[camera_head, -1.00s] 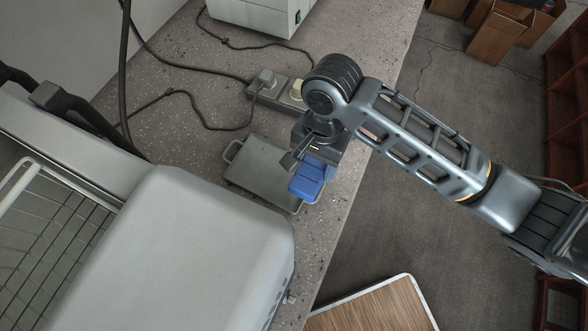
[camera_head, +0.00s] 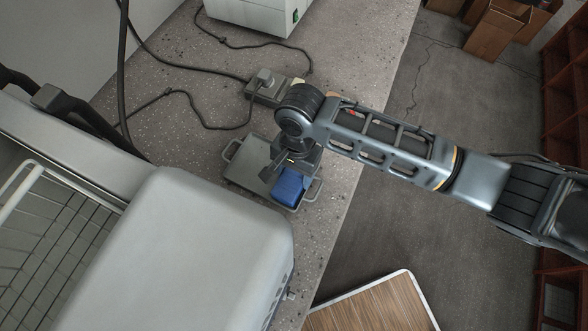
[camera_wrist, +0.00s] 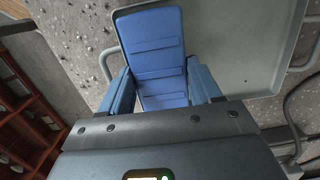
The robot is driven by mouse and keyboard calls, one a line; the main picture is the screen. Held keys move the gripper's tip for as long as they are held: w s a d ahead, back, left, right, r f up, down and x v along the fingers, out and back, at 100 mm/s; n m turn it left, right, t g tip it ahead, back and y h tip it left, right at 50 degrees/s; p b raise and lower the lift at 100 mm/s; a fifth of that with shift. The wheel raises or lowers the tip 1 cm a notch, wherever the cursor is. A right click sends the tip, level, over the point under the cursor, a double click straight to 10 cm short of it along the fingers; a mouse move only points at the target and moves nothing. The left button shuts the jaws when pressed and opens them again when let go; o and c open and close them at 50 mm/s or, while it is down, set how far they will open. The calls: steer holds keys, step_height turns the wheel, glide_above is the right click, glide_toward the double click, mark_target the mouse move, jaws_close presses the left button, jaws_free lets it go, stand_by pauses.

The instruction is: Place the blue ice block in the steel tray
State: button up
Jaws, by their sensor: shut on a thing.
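The blue ice block (camera_head: 287,188) is a ribbed blue slab at the right end of the steel tray (camera_head: 240,168), a shallow grey tray with a handle at each end. My gripper (camera_head: 276,175) is shut on the block. In the wrist view the block (camera_wrist: 153,50) stands between the two fingers of my gripper (camera_wrist: 160,92), with part of the tray (camera_wrist: 250,45) behind and to the right. The block overlaps the tray's right part in the head view. I cannot tell whether it touches the tray floor.
A large grey machine (camera_head: 190,240) with a wire rack stands close to the tray at lower left. A power strip (camera_head: 268,88) with cables lies above the tray on the speckled bench (camera_head: 345,75). A white box (camera_head: 250,12) stands at the back.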

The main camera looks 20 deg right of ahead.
steer(key=shift+f, duration=0.2)
steer(key=o, duration=1.2)
step_height(320, 180, up, 12)
steer(key=d, duration=0.1)
steer(key=shift+w+r, duration=0.15)
steer(key=shift+w, duration=0.3)
